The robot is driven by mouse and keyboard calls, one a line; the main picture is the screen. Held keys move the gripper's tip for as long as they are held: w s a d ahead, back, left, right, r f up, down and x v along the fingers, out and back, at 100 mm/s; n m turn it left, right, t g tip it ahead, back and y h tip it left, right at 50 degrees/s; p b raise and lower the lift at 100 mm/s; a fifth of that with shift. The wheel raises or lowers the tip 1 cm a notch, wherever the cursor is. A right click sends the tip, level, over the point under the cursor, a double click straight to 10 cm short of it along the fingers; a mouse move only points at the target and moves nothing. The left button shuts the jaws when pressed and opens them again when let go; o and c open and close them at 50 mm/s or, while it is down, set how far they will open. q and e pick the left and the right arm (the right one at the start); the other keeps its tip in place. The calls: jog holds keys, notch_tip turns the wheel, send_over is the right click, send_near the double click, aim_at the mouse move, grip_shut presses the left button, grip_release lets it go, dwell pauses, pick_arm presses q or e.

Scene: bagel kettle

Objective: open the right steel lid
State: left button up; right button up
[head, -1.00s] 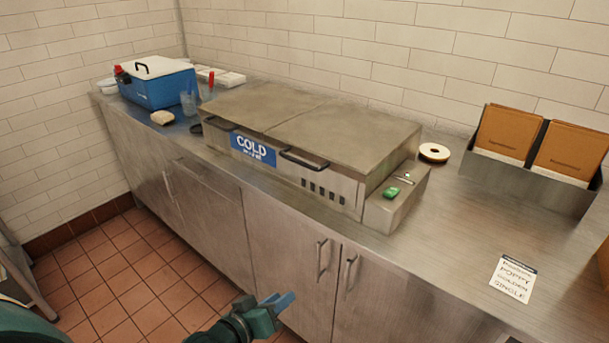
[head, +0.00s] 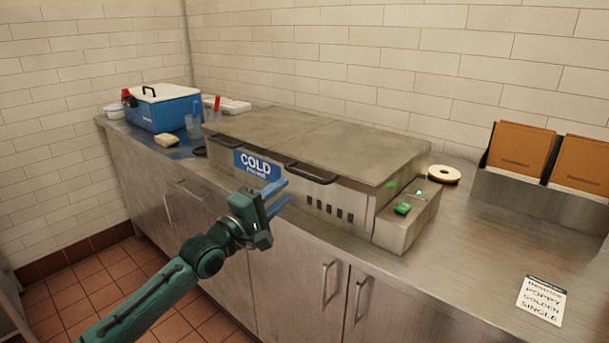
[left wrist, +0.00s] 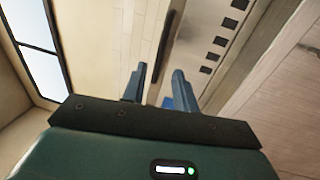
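The steel cold unit on the counter has two flat lids, both shut. The right steel lid (head: 365,152) has a dark bar handle (head: 310,173) on its front edge. The left steel lid (head: 265,130) lies beside it. My left gripper (head: 277,197) is raised in front of the unit, a little left of and below the right handle, and apart from it. In the left wrist view its two blue fingers (left wrist: 157,85) stand apart with nothing between them, and the dark handle (left wrist: 168,42) shows beyond them. My right gripper is not in view.
A green item (head: 402,208) sits on the steel box at the unit's right end. A tape roll (head: 443,174), a rack of brown folders (head: 521,153) and a printed card (head: 541,299) are to the right. A blue cooler (head: 165,112) stands far left.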

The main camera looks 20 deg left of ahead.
aim_at(304, 175)
pick_arm(q)
jog(key=x, duration=0.8)
jog(key=shift+w, duration=0.2)
jog(key=shift+c, duration=0.2)
grip_shut()
